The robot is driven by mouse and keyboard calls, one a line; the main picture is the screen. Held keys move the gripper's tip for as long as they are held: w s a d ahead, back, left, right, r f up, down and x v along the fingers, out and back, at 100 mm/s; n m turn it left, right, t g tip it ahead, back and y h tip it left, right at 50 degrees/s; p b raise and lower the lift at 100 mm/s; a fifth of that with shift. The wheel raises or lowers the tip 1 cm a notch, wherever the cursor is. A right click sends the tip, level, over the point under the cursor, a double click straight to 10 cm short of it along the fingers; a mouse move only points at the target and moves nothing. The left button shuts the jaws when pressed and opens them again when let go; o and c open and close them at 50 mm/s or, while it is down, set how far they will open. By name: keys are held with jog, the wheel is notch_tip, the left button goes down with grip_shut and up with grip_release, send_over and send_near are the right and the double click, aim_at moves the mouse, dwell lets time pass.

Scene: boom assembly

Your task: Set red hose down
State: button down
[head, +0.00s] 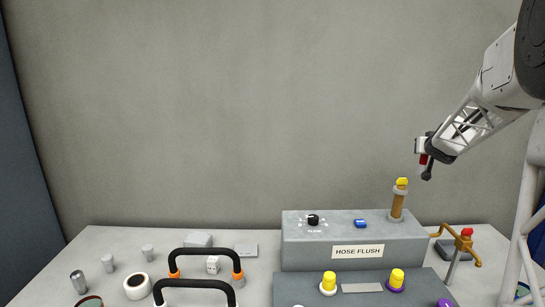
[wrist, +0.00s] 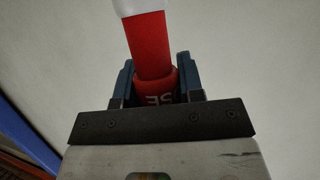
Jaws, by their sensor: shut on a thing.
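My gripper (head: 427,162) is raised in the air at the right in the head view, above and to the right of the hose flush box. It is shut on the red hose (wrist: 148,50), which shows between the two fingers in the wrist view. The hose has a white end at the top of that view and part of a printed label near the fingers. In the head view only a small red patch of it (head: 423,159) shows; the gripper hides most of the rest.
The grey hose flush box (head: 300,255) stands on the table, with a yellow-topped brown post (head: 397,205) below my gripper. Black handles (head: 205,252), a tape roll (head: 137,286) and metal cylinders (head: 107,263) are at the left.

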jog(key=s+d+f+m+g+h, duration=0.1)
jog(key=s+d+f+m+h, duration=0.1)
jog(key=s+d+f, duration=0.5)
jog(key=s+d+f+m+g+h, duration=0.2)
jog(key=s+d+f, duration=0.6)
jog(key=s+d, duration=0.6)
jog(key=shift+s+d+m+h, duration=0.15)
jog(key=shift+s+m+h, duration=0.6)
jog(key=shift+h, duration=0.35)
jog(key=shift+w, duration=0.25)
